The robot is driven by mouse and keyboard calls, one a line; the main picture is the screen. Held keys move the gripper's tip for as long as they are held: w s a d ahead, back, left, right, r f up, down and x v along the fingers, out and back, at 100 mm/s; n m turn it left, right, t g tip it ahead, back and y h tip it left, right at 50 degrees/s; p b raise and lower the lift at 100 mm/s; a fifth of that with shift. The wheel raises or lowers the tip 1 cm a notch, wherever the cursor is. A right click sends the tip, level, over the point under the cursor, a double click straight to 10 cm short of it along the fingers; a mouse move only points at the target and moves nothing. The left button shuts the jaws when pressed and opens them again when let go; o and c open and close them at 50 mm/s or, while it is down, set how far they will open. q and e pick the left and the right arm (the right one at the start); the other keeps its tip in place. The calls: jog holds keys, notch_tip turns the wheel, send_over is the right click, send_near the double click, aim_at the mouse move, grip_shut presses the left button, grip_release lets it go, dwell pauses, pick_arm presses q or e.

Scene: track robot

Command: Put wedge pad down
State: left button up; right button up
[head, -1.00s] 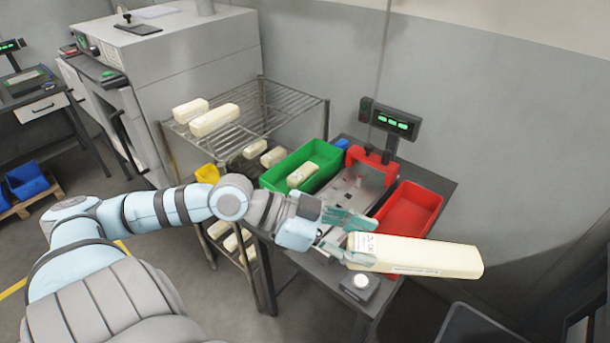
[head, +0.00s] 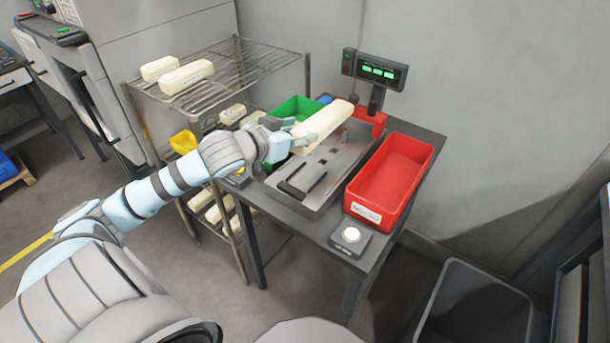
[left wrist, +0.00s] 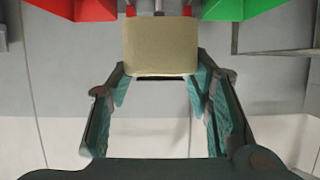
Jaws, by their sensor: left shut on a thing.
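The wedge pad, a long cream block (head: 326,122), is in my left gripper (head: 296,134) over the far left part of the grey metal fixture (head: 322,172) on the bench. My left gripper is shut on the pad's near end. In the left wrist view, the pad's end (left wrist: 160,47) sits between the teal-lined fingers (left wrist: 160,85). I cannot tell whether the pad touches the fixture. The red clamp part (head: 372,122) is behind the pad's far end. My right gripper is not in view.
A red bin (head: 412,150), empty, stands right of the fixture. A green bin (head: 290,107) is behind the pad, partly hidden. A wire rack (head: 262,62) with more cream blocks stands left. A display (head: 378,72) and a button box (head: 351,236) are on the bench.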

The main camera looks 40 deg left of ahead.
pick_arm(q)
notch_tip(320, 180, down, 12)
jog(key=b, duration=0.3)
jog(key=shift+f, duration=0.2)
jog(key=shift+r, duration=0.1)
jog(key=o, duration=1.2)
